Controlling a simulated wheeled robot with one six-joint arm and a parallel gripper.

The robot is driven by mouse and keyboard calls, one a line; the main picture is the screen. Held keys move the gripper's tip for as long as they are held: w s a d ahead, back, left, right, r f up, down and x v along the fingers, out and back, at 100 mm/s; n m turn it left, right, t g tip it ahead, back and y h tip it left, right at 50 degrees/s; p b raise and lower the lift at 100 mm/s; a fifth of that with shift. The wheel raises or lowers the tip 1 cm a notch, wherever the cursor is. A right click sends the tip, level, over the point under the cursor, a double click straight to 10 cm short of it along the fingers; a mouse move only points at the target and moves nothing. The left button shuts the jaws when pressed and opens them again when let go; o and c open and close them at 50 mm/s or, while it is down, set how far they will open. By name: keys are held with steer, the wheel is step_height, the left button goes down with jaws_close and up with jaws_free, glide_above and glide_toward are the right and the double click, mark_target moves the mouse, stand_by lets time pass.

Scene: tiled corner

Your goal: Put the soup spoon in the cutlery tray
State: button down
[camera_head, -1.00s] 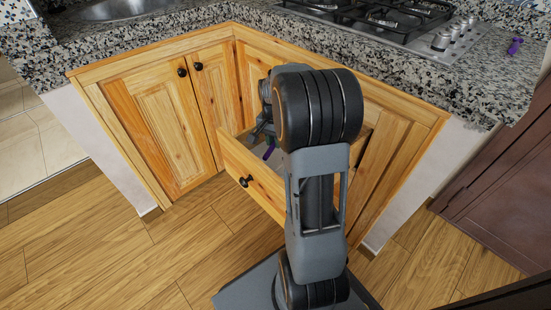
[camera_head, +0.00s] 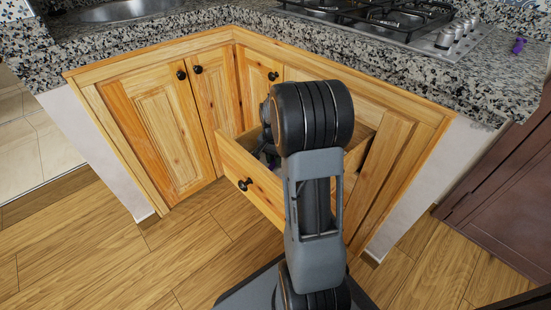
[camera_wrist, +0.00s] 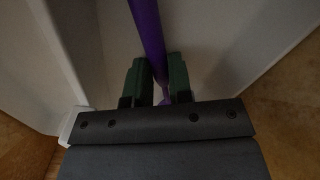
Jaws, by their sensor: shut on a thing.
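My gripper (camera_wrist: 159,82) is shut on a purple soup spoon (camera_wrist: 148,30), seen in the wrist view. The spoon's handle runs up between the two dark green fingers, and its far end leaves the top of the view. Pale walls, which look like the cutlery tray (camera_wrist: 35,60), stand on both sides of the gripper, so it is low among them. Whether the spoon touches the tray floor cannot be told. In the head view my arm reaches into the open drawer and hides most of its inside, the tray and spoon included.
The open wooden drawer (camera_head: 230,170) juts out from the corner cabinet, with its front panel and black knob facing left. The granite counter (camera_head: 420,80) with a gas hob (camera_head: 385,22) overhangs behind.

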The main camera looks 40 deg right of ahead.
steer(key=shift+f, duration=0.15)
steer(key=c, duration=1)
jaws_free()
step_height(320, 180, up, 12)
steer(key=p, duration=0.5)
steer(key=shift+w+a+r, duration=0.1)
steer(key=shift+w+r, duration=0.05)
steer(key=shift+r, duration=0.05)
